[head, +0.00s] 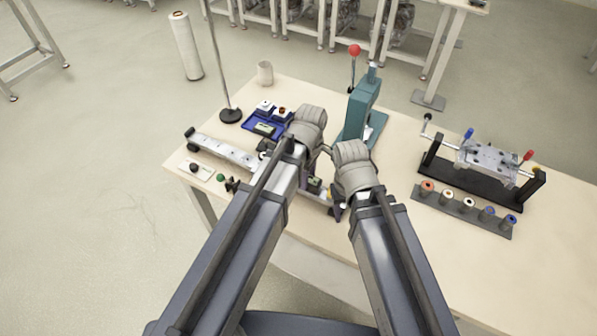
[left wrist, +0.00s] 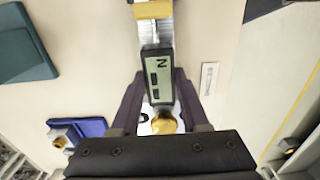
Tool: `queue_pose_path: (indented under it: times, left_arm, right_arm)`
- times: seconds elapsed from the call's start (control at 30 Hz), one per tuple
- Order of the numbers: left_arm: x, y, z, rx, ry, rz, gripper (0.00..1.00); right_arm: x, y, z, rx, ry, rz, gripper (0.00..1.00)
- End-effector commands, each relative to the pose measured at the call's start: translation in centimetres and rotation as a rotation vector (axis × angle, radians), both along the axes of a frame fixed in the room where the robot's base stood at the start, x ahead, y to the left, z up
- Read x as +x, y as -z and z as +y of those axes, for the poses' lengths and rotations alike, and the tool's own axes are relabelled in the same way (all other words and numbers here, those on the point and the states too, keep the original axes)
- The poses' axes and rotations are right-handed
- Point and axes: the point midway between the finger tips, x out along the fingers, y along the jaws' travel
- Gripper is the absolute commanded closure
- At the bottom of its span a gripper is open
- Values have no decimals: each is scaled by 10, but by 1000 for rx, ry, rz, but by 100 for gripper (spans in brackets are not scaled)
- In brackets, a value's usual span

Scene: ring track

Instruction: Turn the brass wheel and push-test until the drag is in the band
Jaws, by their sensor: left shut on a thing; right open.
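My left gripper (left wrist: 161,88) is shut on a dark gauge with a pale display (left wrist: 159,77), its fingers on either side of it. The display shows an "N" and dark marks that I cannot read as a number. A round brass part (left wrist: 165,122) shows between the fingers close to the gripper body, partly hidden. Another brass part (left wrist: 152,10) sits on the metal track at the top of the left wrist view. I cannot tell which is the wheel. In the head view the track (head: 225,149) runs under my left arm. My right gripper (head: 337,211) is open near the track's right end.
A blue tray (head: 253,126) holds small items behind the track. A teal press (head: 361,108) with a red-knobbed lever stands beyond my wrists. A crank fixture (head: 485,165) and a rack of spools (head: 463,209) stand at right. A thin pole (head: 219,60) rises behind.

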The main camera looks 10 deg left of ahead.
Motion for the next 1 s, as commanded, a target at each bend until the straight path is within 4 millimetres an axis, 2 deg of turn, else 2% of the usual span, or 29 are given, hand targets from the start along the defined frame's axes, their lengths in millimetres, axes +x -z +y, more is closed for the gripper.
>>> queue_pose_path:
  times: [0.33,0.37,0.6,1.0]
  left_arm:
    - [-2,0,-4,-6,1,4,100]
    - [-2,0,-3,-6,1,4,54]
    - [-1,0,-3,-3,1,2,27]
    - [-1,-3,-2,-2,0,1,25]
  right_arm:
    - [0,0,0,0,0,0,50]
    - [0,0,0,0,0,0,50]
    - [0,0,0,0,0,0,50]
    - [0,-4,0,0,0,0,50]
